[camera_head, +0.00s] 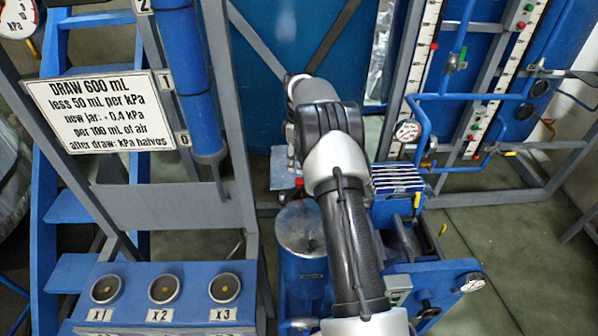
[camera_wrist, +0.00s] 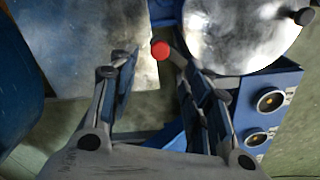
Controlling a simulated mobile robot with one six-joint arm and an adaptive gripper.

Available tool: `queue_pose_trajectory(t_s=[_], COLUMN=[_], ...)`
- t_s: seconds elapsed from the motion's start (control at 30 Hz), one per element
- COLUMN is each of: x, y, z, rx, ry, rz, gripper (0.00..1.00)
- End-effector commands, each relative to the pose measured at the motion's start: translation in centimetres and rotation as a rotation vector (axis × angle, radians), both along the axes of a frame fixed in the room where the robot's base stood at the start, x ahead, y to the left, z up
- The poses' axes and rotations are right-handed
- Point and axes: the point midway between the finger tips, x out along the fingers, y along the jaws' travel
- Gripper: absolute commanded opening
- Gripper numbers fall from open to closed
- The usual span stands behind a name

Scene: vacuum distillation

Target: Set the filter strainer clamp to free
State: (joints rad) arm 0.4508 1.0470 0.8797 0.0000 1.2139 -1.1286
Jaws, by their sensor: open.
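My gripper (camera_wrist: 156,66) is open in the wrist view, with its two fingers spread apart. A round red knob (camera_wrist: 160,50) shows in the gap between the fingertips, with nothing visibly gripped. It may be the handle end of the filter strainer clamp, but I cannot tell for sure. A shiny round metal lid (camera_wrist: 240,30) lies to its right. In the head view my arm reaches up the middle and hides my gripper. A small red part (camera_head: 298,182) shows just left of my arm. The clamp's own setting cannot be read.
A blue canister (camera_head: 303,240) stands close left of my arm. A blue box with gauges and a valve (camera_head: 440,290) is at the lower right. A row of blue-cased round ports (camera_head: 163,289) is at the lower left. A white sign (camera_head: 100,112) hangs at the upper left.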

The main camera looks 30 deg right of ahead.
Motion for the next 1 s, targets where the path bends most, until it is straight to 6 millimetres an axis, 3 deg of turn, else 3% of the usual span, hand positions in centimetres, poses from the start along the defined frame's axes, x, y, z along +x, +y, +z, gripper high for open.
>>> queue_pose_trajectory(t_s=[0.1,0.3,0.87,1.0], x=[0.0,0.0,0.0,-0.1], y=[0.0,0.0,0.0,0.9], z=[2.2,3.9,4.1,5.5], rx=[-0.001,0.001,0.001,-0.005], ry=[-0.002,0.001,0.001,-0.011], rz=[0.000,0.000,0.000,-0.012], gripper=[0.45,0.45,0.45,0.45])
